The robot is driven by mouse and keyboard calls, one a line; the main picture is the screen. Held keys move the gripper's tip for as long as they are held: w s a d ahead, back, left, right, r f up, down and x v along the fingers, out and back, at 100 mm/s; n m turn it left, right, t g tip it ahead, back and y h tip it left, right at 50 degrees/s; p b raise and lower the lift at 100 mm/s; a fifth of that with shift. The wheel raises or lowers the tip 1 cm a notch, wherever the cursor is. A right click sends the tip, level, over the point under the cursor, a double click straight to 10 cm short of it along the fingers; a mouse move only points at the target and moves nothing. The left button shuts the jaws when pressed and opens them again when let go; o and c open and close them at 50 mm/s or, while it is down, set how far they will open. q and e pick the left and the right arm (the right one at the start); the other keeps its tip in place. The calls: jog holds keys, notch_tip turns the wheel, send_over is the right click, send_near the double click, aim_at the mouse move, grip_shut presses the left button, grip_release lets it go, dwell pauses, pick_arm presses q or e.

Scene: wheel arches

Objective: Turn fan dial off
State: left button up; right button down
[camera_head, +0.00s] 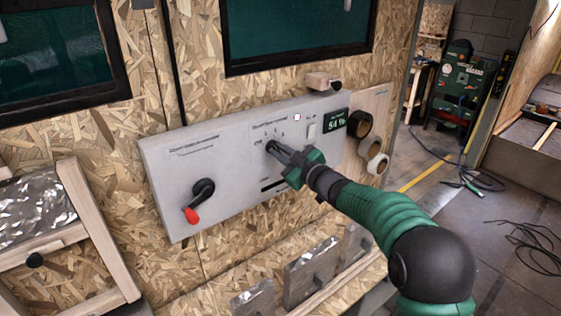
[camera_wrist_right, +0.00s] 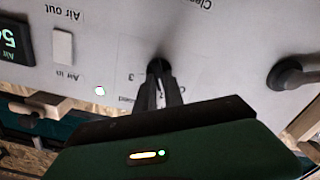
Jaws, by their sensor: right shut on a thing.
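A light grey control panel (camera_head: 225,135) is mounted on the chipboard wall. The fan dial (camera_wrist_right: 157,66) is a small black knob on it, with numbers printed around it. My right gripper (camera_head: 274,149) is at the dial, its fingers pointing into the panel. In the right wrist view my right gripper (camera_wrist_right: 160,80) is shut on the dial, and the fingers hide most of it. The dial's exact setting cannot be read. My left gripper is not in view.
Tape rolls (camera_head: 370,148) hang beyond the panel's right end. A wooden drawer frame (camera_head: 85,220) stands at lower left.

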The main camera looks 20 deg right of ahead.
jog(key=shift+a+f+n+b, duration=0.1)
jog(key=shift+f+n+b, duration=0.1)
jog(key=shift+n+b, duration=0.75)
jog(key=shift+d+f+n+b, duration=0.1)
jog(key=shift+f+n+b, duration=0.1)
jog(key=shift+n+b, duration=0.7)
jog(key=shift+a+f+n+b, duration=0.15)
jog(key=shift+n+b, duration=0.45)
jog(key=shift+n, duration=0.65)
jog(key=c, duration=1.5)
grip_release()
jog(key=shift+o, duration=0.3)
jog(key=shift+w+r, duration=0.1)
jog(key=shift+w, duration=0.05)
jog(key=shift+r, duration=0.1)
